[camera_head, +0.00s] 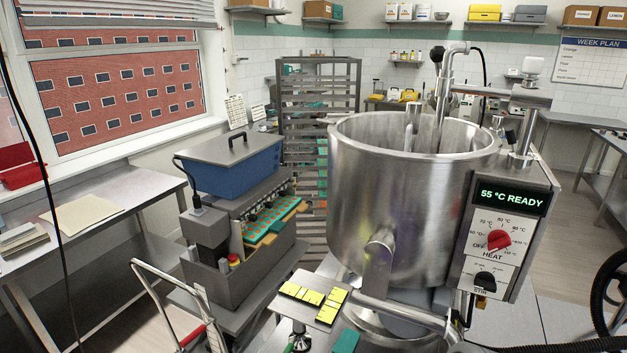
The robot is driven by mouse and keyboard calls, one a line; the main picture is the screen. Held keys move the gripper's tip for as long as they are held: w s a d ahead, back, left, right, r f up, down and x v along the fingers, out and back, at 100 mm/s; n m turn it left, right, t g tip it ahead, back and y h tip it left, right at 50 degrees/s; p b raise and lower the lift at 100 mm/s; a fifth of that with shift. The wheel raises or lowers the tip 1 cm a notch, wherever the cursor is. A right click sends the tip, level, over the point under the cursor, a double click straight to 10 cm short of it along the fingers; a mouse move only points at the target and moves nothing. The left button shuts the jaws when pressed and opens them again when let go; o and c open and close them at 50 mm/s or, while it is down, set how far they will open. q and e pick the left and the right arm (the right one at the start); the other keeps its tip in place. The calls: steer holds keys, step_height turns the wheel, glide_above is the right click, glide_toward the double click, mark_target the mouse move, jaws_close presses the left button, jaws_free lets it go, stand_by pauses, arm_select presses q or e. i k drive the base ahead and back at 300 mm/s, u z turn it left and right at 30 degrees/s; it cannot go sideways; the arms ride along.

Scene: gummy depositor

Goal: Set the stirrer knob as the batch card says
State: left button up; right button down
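The black stirrer knob (485,281) sits at the bottom of the control panel (511,240) on the right side of the big steel kettle (385,200). Lettering under it appears to read STIR; its small scale marks and setting are too small to read. Above it is the red HEAT knob (499,240), with OFF at its lower left. The green display (510,197) reads 55 °C READY. Neither of my grippers shows.
A depositor with a blue hopper (232,165) stands left of the kettle. A small plate with yellow pieces (312,299) lies in front of the kettle. A steel table (90,215) is at the left. A black hose (598,285) curves at the right edge.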

mark_target(483, 280)
steer(key=k, duration=0.5)
steer(key=u, duration=0.4)
steer(key=i, duration=0.55)
steer(key=z, duration=1.35)
